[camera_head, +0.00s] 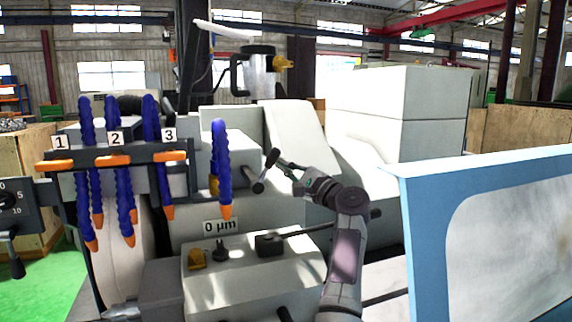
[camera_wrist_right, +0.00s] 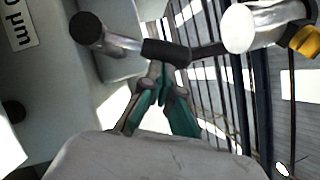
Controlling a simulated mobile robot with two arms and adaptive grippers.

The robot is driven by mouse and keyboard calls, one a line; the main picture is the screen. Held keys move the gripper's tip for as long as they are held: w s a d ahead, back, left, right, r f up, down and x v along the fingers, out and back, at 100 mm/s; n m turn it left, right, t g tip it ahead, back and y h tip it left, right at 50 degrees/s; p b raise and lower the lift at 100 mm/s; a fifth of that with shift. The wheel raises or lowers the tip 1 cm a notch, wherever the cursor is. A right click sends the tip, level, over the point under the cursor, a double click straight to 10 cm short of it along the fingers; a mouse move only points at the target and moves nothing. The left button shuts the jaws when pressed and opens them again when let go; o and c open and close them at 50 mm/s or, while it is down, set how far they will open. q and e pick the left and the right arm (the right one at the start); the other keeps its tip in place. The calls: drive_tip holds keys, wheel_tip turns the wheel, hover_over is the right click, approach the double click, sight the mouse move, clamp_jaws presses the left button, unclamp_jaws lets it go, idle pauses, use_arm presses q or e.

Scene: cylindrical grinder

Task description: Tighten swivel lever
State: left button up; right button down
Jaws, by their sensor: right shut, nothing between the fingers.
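The swivel lever (camera_head: 267,166), a dark bar with a rounded black end, sits beside a light cylindrical shaft at the middle of the machine. In the right wrist view the lever (camera_wrist_right: 120,43) runs across the top, with a black knob at left, a metal shank and a black middle part. My right gripper (camera_head: 281,165) is just right of the lever in the head view. In the wrist view its teal and grey fingers (camera_wrist_right: 160,72) are shut and empty, with tips close to the lever's black middle part. Whether they touch cannot be told. My left gripper is not in view.
Several blue coolant hoses (camera_head: 221,165) with orange nozzles hang left of the lever. A control box (camera_head: 250,285) with knobs and a black handle stands below. A blue-framed door panel (camera_head: 480,185) stands at right. In the wrist view, a yellow fitting (camera_wrist_right: 304,41) is at top right.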

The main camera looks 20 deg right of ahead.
drive_tip(key=shift+d, duration=0.1)
drive_tip(key=shift+r, duration=0.1)
drive_tip(key=shift+r+n, duration=0.15)
drive_tip(key=shift+n, duration=0.25)
drive_tip(key=shift+a+g, duration=0.2)
drive_tip(key=shift+g, duration=0.1)
